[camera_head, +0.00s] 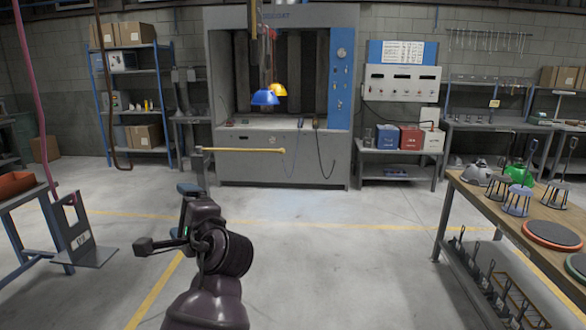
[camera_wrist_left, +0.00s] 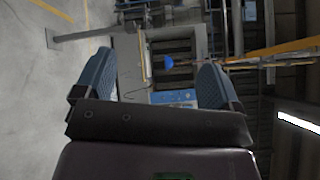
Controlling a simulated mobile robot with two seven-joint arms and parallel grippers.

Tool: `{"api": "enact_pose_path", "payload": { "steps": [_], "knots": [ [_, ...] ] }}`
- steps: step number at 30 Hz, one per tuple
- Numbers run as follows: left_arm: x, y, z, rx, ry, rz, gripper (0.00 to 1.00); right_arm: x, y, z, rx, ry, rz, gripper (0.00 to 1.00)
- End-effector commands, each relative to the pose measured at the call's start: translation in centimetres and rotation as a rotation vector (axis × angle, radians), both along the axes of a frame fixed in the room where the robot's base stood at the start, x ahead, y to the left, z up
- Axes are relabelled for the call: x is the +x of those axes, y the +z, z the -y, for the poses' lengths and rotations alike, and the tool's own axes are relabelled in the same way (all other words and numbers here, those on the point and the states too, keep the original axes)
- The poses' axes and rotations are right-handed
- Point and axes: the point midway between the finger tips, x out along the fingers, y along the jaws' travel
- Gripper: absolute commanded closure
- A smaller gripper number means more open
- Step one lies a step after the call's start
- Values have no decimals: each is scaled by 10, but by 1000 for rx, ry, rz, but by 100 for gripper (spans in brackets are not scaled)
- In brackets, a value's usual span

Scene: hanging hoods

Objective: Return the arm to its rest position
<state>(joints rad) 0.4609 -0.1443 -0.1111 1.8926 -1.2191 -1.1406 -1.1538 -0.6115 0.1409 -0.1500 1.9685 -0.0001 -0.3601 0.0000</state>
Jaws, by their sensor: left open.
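My left arm rises from the bottom of the head view. Its gripper (camera_head: 188,190) points away from me over the open floor, with blue finger pads. In the left wrist view the two fingers of my left gripper (camera_wrist_left: 153,78) stand wide apart with nothing between them. A blue hood (camera_head: 265,97) and a yellow hood (camera_head: 278,90) hang in front of the grey booth (camera_head: 230,165), well beyond the gripper. The blue hood also shows small in the left wrist view (camera_wrist_left: 168,62). My right gripper is not in view.
A yellow bar (camera_head: 240,151) on a grey post stands just beyond my left gripper. A wooden table (camera_head: 480,205) with stands and round pads is at the right. A blue-legged table (camera_head: 25,205) is at the left. The middle floor is clear.

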Motion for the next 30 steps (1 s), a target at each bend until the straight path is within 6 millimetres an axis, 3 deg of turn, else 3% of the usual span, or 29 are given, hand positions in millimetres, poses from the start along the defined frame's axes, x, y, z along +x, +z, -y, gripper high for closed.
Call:
{"api": "enact_pose_path", "payload": {
  "steps": [8,14,21,26,30],
  "knots": [
    [12,-71,18,-561,-365,285,11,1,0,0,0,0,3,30],
    [-15,-148,20,-1087,-514,402,11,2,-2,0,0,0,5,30],
    [-80,-239,3,-1576,-483,451,11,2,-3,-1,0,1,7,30],
    [-136,-297,-16,-1730,-386,426,11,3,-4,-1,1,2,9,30],
    [-192,-347,-35,-1766,-261,362,11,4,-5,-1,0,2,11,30]
  ]
}}
